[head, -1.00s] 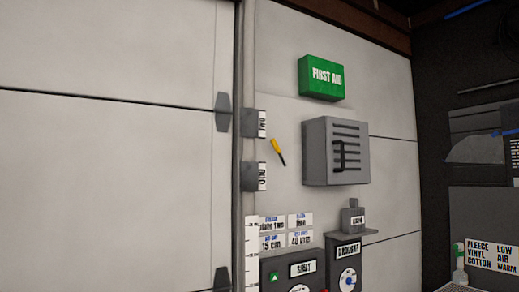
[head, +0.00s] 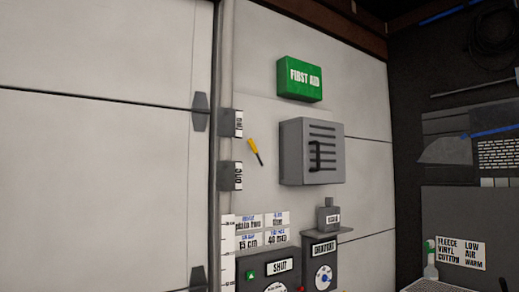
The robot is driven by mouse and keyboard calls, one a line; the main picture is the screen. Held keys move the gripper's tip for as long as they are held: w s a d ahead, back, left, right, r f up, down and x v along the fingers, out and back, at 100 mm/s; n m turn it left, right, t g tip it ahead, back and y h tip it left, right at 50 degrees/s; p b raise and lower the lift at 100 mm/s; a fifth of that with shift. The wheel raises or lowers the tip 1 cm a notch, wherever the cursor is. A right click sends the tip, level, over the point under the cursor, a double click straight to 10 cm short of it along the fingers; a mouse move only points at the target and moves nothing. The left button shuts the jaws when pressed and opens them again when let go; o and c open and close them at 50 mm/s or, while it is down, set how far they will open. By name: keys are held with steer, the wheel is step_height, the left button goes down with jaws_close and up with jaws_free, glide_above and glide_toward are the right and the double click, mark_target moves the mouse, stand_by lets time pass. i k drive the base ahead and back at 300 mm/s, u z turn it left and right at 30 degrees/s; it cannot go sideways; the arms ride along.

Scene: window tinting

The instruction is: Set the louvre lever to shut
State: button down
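A grey louvre box (head: 296,153) with dark horizontal slots is on the white wall in the middle of the head view. A dark upright handle (head: 315,157) shows on its slotted face. A small lever with a yellow grip (head: 253,145) and a dark lower end sits on the wall left of the box, tilted with its top to the left. I cannot tell which of the two is the louvre lever. My gripper is not in view.
A green first aid box (head: 299,78) is above the louvre box. Two small labelled grey boxes (head: 230,123) (head: 230,175) are at the left post. Below are a panel marked SHUT (head: 279,267), a panel marked DRAUGHT (head: 323,248) and a small shelf (head: 345,232). A spray bottle (head: 430,262) stands lower right.

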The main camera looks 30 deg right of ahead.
mark_target(252, 145)
steer(key=z, duration=0.05)
steer(key=i, duration=1)
steer(key=u, duration=0.05)
